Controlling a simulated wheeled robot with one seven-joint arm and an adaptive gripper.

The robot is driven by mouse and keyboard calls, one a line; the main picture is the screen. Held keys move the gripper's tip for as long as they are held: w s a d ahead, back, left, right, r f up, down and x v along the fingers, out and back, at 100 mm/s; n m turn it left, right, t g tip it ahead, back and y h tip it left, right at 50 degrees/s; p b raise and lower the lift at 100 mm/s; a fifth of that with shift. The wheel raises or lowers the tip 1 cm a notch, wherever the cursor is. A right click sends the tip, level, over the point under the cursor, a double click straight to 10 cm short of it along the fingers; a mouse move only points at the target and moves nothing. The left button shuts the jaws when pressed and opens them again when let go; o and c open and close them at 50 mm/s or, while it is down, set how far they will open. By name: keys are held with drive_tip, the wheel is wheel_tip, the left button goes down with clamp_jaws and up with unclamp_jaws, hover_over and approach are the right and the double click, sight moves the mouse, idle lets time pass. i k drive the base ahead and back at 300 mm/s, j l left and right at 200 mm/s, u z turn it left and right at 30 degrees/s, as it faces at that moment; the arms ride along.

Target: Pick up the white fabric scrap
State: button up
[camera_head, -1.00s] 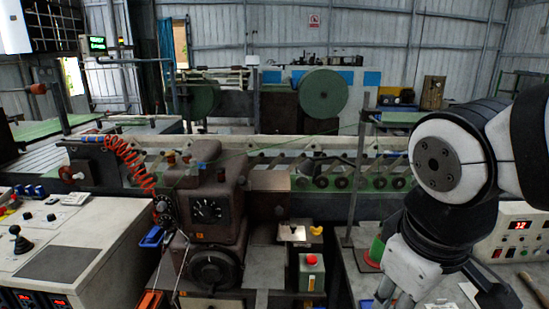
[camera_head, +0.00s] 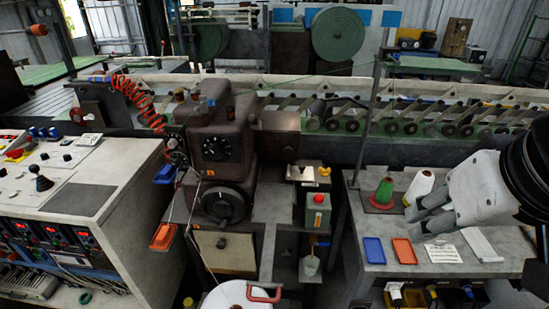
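No piece is plainly recognisable as the white fabric scrap. A flat white strip (camera_head: 482,244) lies on the right of the grey bench (camera_head: 375,203), below my gripper in the picture; I cannot tell whether it is cloth. My gripper (camera_head: 418,221) is above the bench at the right, its grey fingers pointing left and slightly down. The fingers look apart with nothing between them. The gripper and wrist hide part of the bench's back right.
A printed white sheet (camera_head: 441,254), a red tray (camera_head: 404,251) and a blue tray (camera_head: 374,250) lie on the bench. A green thread cone (camera_head: 384,192) and a white cone (camera_head: 423,187) stand behind. A brown machine (camera_head: 222,140) is at the left.

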sight(480, 246)
drive_tip(key=z, duration=1.2)
drive_tip(key=i, duration=0.4)
drive_tip(key=z, duration=0.05)
